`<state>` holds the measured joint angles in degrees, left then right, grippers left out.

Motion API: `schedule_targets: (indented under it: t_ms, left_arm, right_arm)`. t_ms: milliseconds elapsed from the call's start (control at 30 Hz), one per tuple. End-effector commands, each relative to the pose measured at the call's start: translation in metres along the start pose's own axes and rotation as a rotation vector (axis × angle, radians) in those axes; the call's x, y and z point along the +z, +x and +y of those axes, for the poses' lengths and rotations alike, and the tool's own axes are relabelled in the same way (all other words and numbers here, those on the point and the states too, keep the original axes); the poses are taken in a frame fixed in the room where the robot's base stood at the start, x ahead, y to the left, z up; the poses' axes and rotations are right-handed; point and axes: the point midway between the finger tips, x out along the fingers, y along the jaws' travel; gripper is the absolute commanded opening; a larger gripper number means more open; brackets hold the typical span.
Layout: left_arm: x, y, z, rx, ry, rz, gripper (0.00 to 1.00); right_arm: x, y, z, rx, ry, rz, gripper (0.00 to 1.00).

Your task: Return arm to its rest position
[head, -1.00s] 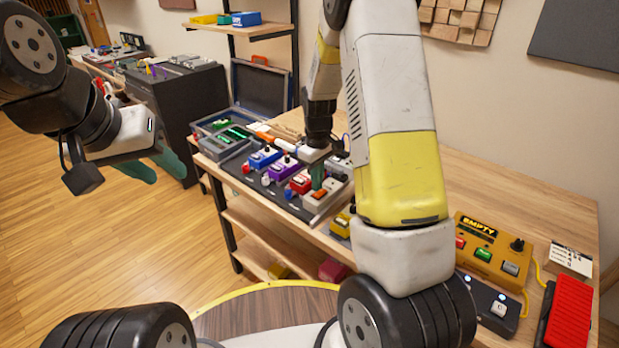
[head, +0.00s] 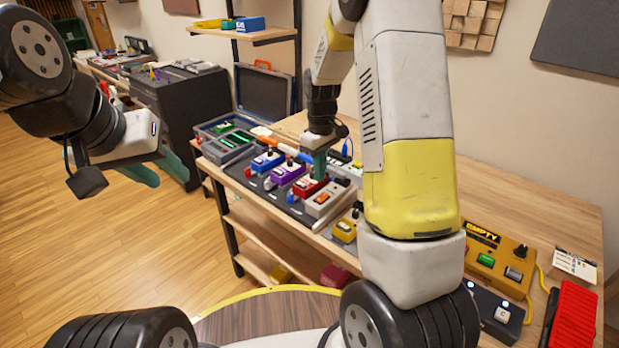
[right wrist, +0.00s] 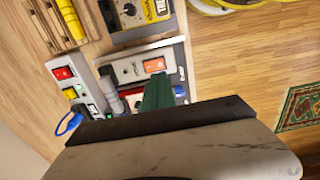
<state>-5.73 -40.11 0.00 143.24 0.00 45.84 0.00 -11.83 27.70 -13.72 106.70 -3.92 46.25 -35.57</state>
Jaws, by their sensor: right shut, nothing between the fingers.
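My right arm reaches from the lower right over the workbench (head: 500,200). My right gripper (head: 320,166) points down just above or behind the red pedal (head: 309,187) and the grey pedal with an orange switch (head: 328,199). Its green fingers are shut together and empty. In the right wrist view the fingers (right wrist: 157,92) lie in front of the grey pedal (right wrist: 140,68) and partly hide the red one. I cannot tell the exact gap to the pedals. My left gripper (head: 158,171) hangs in the air at the left, its green fingers apart and empty.
Blue (head: 267,161) and purple (head: 287,172) pedals stand left of the red one on a dark board. A yellow pedal (head: 345,229) is near my right forearm. A yellow EMPTY box (head: 493,255) and red pedal (head: 573,318) stand at right. An open case (head: 264,95) is behind.

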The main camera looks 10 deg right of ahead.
Motion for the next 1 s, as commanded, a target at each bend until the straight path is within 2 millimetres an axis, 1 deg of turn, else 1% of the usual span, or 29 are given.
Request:
schedule_targets:
  t_ms: [67, 133, 167, 267, 300, 400, 500, 600, 700, 800, 900, 1000]
  left_arm:
    - [0.000, 0.000, 0.000, 0.000, 0.000, 0.000, 0.36]
    - [0.000, 0.000, 0.000, 0.000, 0.000, 0.000, 0.36]
    - [0.000, 0.000, 0.000, 0.000, 0.000, 0.000, 0.36]
    - [0.000, 0.000, 0.000, 0.000, 0.000, 0.000, 0.36]
    - [0.000, 0.000, 0.000, 0.000, 0.000, 0.000, 0.36]
    - [0.000, 0.000, 0.000, 0.000, 0.000, 0.000, 0.36]
    - [0.000, 0.000, 0.000, 0.000, 0.000, 0.000, 0.36]
    - [0.000, 0.000, 0.000, 0.000, 0.000, 0.000, 0.36]
    - [0.000, 0.000, 0.000, 0.000, 0.000, 0.000, 0.36]
    - [0.000, 0.000, 0.000, 0.000, 0.000, 0.000, 0.36]
    - [0.000, 0.000, 0.000, 0.000, 0.000, 0.000, 0.36]
    - [0.000, 0.000, 0.000, 0.000, 0.000, 0.000, 0.36]
  right_arm:
    - [0.002, -0.006, -0.002, 0.000, 0.009, 0.010, 0.00]
    - [0.005, -0.019, -0.005, 0.001, 0.031, 0.034, 0.00]
    - [0.007, -0.028, -0.008, 0.001, 0.045, 0.048, 0.00]
    - [0.021, -0.062, -0.020, 0.001, 0.110, 0.111, 0.00]
    - [0.027, -0.077, -0.027, 0.000, 0.139, 0.141, 0.00]
    - [0.047, -0.112, -0.046, -0.003, 0.214, 0.213, 0.00]
    - [0.069, -0.142, -0.066, -0.003, 0.284, 0.283, 0.00]
    - [0.092, -0.166, -0.087, -0.003, 0.351, 0.351, 0.00]
    - [0.117, -0.184, -0.110, -0.003, 0.417, 0.417, 0.00]
    - [0.139, -0.195, -0.130, -0.001, 0.477, 0.478, 0.00]
    - [0.157, -0.201, -0.147, 0.002, 0.526, 0.527, 0.00]
    - [0.169, -0.202, -0.158, 0.004, 0.561, 0.561, 0.00]
